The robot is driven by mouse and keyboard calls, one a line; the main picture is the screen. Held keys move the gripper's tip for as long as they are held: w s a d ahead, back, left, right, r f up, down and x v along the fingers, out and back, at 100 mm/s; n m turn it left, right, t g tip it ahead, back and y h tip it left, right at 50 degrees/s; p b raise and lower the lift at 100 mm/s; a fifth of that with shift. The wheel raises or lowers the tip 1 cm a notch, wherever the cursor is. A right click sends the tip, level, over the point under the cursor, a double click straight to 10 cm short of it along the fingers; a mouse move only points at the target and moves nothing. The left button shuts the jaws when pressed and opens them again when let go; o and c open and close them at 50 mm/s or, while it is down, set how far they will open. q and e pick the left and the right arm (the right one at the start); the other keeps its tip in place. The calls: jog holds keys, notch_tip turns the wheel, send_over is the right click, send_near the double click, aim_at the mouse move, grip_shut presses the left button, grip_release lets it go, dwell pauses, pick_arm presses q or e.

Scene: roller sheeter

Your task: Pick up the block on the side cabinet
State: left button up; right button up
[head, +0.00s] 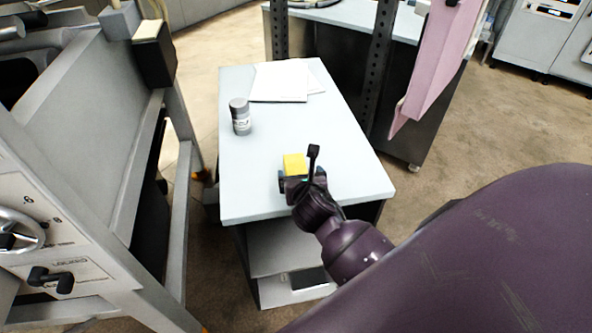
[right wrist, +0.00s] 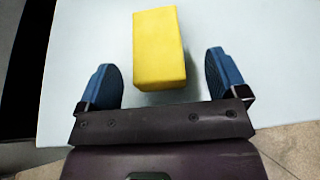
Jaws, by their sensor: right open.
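The yellow block (head: 294,163) sits on the pale top of the side cabinet (head: 270,206), near its front edge. My right gripper (head: 295,178) is over the cabinet's front part, at the near side of the block. In the right wrist view the yellow block (right wrist: 159,48) lies ahead of and between the lines of the two blue fingers of my right gripper (right wrist: 162,78). The fingers are wide apart, with a gap on each side of the block. My left gripper is not in view.
A grey canister (head: 240,116) stands on the cabinet's left side, and white paper sheets (head: 280,81) lie at the back. A large grey machine (head: 85,110) stands at the left. A dark perforated post (head: 379,65) rises beside the cabinet's right edge.

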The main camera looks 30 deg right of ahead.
jog(key=shift+x, duration=1.95)
jog(key=shift+a+f, duration=0.2)
jog(key=c, duration=0.9)
jog(key=shift+c, duration=1.2)
jog(key=shift+r, duration=0.15)
